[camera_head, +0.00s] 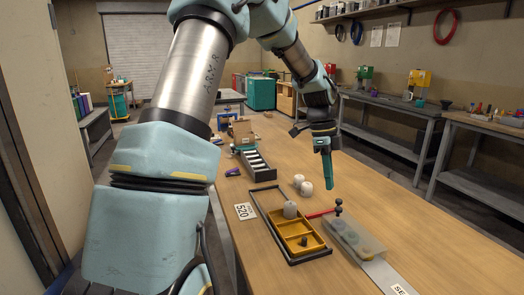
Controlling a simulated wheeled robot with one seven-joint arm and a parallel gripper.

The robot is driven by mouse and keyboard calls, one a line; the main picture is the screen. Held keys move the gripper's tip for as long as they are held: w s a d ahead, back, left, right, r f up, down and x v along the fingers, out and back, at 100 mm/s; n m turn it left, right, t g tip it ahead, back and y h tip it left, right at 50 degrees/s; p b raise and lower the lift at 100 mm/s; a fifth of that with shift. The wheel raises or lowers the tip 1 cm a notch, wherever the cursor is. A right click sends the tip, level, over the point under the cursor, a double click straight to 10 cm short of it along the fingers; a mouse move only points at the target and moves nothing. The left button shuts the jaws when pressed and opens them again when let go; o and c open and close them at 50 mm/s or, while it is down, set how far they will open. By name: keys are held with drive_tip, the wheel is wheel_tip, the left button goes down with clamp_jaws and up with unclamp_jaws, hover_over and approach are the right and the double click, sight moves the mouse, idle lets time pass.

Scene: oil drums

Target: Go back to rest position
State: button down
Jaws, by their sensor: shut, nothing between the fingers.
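My arm reaches from the left foreground up and over the wooden table (420,240). My gripper (328,186) hangs at its end, pointing down above the table. Its teal fingers look closed together, with nothing held. It is just right of two whitish round objects (302,185) and apart from the table surface as far as I can tell.
A yellow divided tray (290,232) in a dark frame holds a grey cylinder (290,209). A clear box (352,238) and a red-handled tool (320,213) lie to its right. A dark rack (260,168) stands behind. The table's right front is clear. Workbenches (480,172) line the right wall.

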drive_tip(key=s+a+n+t, duration=0.1)
drive_tip(key=s+a+n, duration=0.2)
drive_tip(key=a+n, duration=0.5)
drive_tip(key=s+a+f+n+t+y, duration=0.1)
drive_tip(key=s+a+n, duration=0.3)
drive_tip(key=a+n, duration=0.3)
drive_tip(key=s+a+n+t, duration=0.1)
drive_tip(key=s+a+n, duration=0.3)
drive_tip(key=a+n, duration=0.4)
drive_tip(key=a, duration=0.5)
drive_tip(key=shift+f+n+t+y, duration=0.3)
drive_tip(key=shift+f+t, duration=0.1)
